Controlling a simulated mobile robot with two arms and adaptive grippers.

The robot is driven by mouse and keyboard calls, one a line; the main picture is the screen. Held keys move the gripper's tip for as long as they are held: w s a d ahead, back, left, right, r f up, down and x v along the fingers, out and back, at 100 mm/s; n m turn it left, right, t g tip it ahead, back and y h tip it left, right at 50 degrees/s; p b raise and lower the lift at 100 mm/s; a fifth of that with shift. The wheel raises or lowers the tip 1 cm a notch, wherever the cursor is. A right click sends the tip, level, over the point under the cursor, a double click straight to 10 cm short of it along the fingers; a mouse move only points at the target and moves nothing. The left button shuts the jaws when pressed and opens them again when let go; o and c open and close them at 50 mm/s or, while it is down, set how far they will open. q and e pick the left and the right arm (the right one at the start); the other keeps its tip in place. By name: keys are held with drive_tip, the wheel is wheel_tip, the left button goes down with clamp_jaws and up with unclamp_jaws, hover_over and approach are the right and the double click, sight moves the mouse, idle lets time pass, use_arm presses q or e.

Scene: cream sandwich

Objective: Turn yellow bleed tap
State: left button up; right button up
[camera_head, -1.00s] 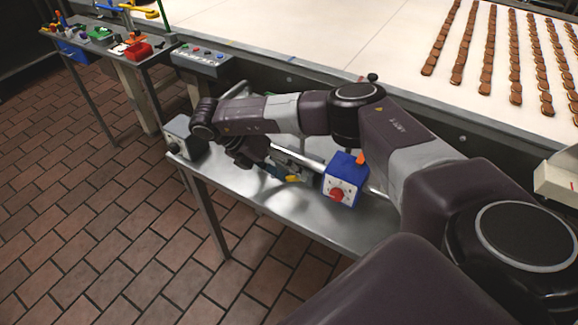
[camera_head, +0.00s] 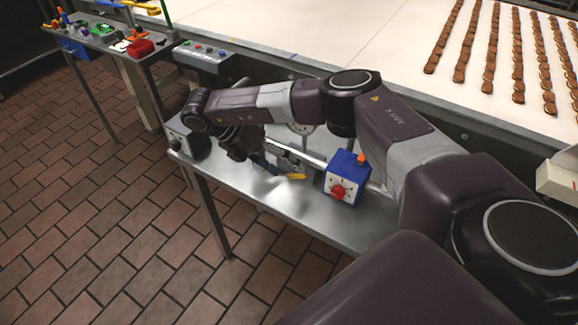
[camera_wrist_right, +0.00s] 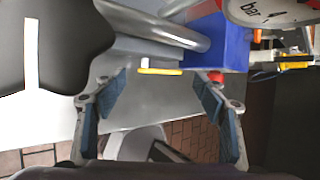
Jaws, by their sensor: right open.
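The yellow bleed tap (camera_head: 296,177) is a small yellow lever by the pipework over the steel side table, left of the blue box, in the head view. It also shows in the right wrist view (camera_wrist_right: 160,71), above and ahead of the gap between my fingers. My right gripper (camera_head: 262,166) is open and empty, just left of the tap and apart from it. In the right wrist view my right gripper (camera_wrist_right: 163,112) has its blue-padded fingers wide apart. My left gripper is not in view.
A blue box (camera_head: 346,178) with a red knob (camera_head: 338,192) stands just right of the tap. A grey box (camera_head: 188,138) sits at the table's left end. A gauge (camera_wrist_right: 275,8) is close above in the wrist view. The steel table (camera_head: 270,205) is bare in front.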

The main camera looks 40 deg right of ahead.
drive_tip(key=v, duration=1)
drive_tip(key=shift+f, duration=0.1)
